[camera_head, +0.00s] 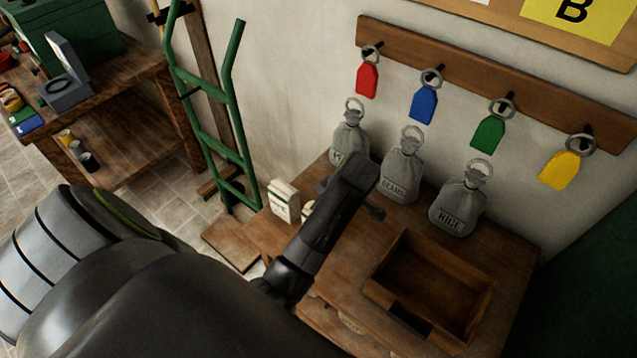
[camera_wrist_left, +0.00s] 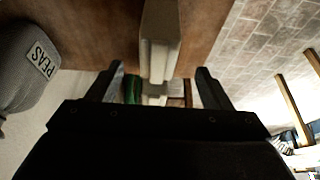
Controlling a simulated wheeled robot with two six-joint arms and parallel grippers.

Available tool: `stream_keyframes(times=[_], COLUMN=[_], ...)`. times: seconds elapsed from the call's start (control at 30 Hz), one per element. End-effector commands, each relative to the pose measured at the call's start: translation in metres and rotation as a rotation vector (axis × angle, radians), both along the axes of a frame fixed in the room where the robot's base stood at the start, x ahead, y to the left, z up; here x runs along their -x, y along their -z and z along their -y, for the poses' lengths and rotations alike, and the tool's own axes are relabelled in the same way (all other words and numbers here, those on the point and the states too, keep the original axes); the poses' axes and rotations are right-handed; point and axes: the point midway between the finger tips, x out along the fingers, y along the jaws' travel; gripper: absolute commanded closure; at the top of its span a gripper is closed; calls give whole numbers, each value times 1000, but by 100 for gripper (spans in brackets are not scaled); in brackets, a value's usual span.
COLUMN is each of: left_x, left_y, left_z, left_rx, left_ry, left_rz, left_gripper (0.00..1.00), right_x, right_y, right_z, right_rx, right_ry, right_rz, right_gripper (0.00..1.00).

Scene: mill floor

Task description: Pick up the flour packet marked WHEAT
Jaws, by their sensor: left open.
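A small cream-white packet (camera_head: 285,201) stands near the left edge of the wooden table (camera_head: 520,265); its marking is too small to read. Part of a second pale thing (camera_head: 308,211) shows beside it, mostly hidden by my left arm. My left gripper (camera_head: 350,197) is open above the table, right of the cream packet in the head view. In the left wrist view a pale packet (camera_wrist_left: 160,38) lies ahead, between the lines of the two open fingers (camera_wrist_left: 160,78); no marking is legible and I see no contact. My right gripper is out of view.
Grey sacks marked BEANS (camera_head: 400,175) and RICE (camera_head: 458,208) stand along the wall, with a partly hidden sack (camera_head: 352,135) to their left. A PEAS sack (camera_wrist_left: 27,65) shows in the wrist view. An open wooden tray (camera_head: 478,302) is at right; a green hand truck (camera_head: 215,140) stands left.

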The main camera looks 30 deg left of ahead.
Motion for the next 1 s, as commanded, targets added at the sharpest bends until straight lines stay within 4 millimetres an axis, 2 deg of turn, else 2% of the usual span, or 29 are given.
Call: stream_keyframes(times=[0.1, 0.37, 0.63, 0.97, 1.0], left_x=[0, -2, -4, -4, -4], left_y=[13, 30, 62, 68, 68], left_z=[-7, -14, -26, -28, -28], left_rx=[-1, -2, 0, 1, 1], left_ry=[0, 0, 1, 0, 0], left_rz=[-2, -3, -3, 1, 1], left_gripper=[27, 27, 27, 27, 32], right_x=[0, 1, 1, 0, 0], right_y=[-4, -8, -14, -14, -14], right_z=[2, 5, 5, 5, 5], right_rx=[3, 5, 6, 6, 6], right_ry=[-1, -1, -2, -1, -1], right_rz=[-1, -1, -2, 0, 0], right_gripper=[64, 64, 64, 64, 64])
